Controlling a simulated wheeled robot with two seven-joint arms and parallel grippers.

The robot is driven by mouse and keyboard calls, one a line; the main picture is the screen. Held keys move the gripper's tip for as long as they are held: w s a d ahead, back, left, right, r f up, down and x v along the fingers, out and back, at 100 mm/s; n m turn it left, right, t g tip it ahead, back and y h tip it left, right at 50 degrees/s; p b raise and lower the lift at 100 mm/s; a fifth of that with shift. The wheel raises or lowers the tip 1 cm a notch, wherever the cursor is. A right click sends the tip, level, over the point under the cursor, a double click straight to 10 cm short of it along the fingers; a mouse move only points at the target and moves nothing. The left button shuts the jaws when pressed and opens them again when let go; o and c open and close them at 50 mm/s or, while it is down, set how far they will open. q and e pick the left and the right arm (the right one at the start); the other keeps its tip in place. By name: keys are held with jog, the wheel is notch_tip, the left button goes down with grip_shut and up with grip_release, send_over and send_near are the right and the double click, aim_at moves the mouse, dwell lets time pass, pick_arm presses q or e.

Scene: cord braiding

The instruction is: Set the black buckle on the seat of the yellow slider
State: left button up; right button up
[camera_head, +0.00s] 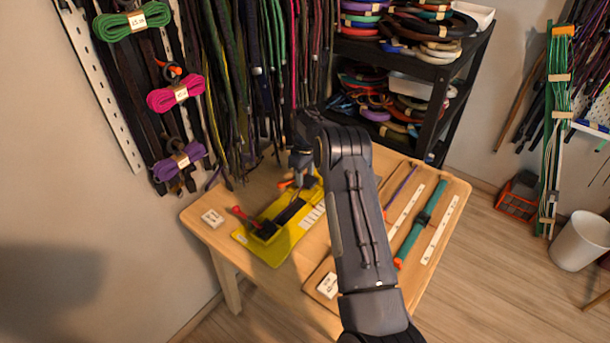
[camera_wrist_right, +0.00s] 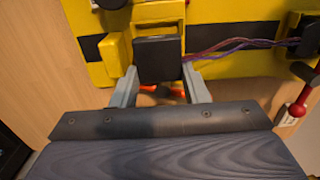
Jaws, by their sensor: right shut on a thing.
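The black buckle (camera_wrist_right: 158,60) is between the two grey fingers of my right gripper (camera_wrist_right: 158,72) in the right wrist view. The gripper is shut on it. The yellow slider (camera_wrist_right: 158,12) shows right behind the buckle, with a yellow block beside the left finger. I cannot tell whether the buckle touches the seat. Purple and reddish cords (camera_wrist_right: 228,46) run from the buckle to the right. In the head view my right gripper (camera_head: 301,176) is over the far end of the yellow board (camera_head: 272,248), and my arm hides part of it. My left gripper is not in view.
A red-handled clamp (camera_head: 240,213) stands at the board's near left end. A white label card (camera_head: 213,218) lies left of it. A teal strap (camera_head: 420,225) and white strips lie right of my arm. Hanging cords (camera_head: 245,80) and a black shelf (camera_head: 440,95) stand behind the table.

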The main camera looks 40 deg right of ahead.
jog(key=shift+f, duration=0.25)
jog(key=shift+f+b, duration=0.85)
jog(key=shift+f, duration=0.25)
jog(key=shift+f+b, duration=0.15)
jog(key=shift+b, duration=0.15)
dwell(0.6)
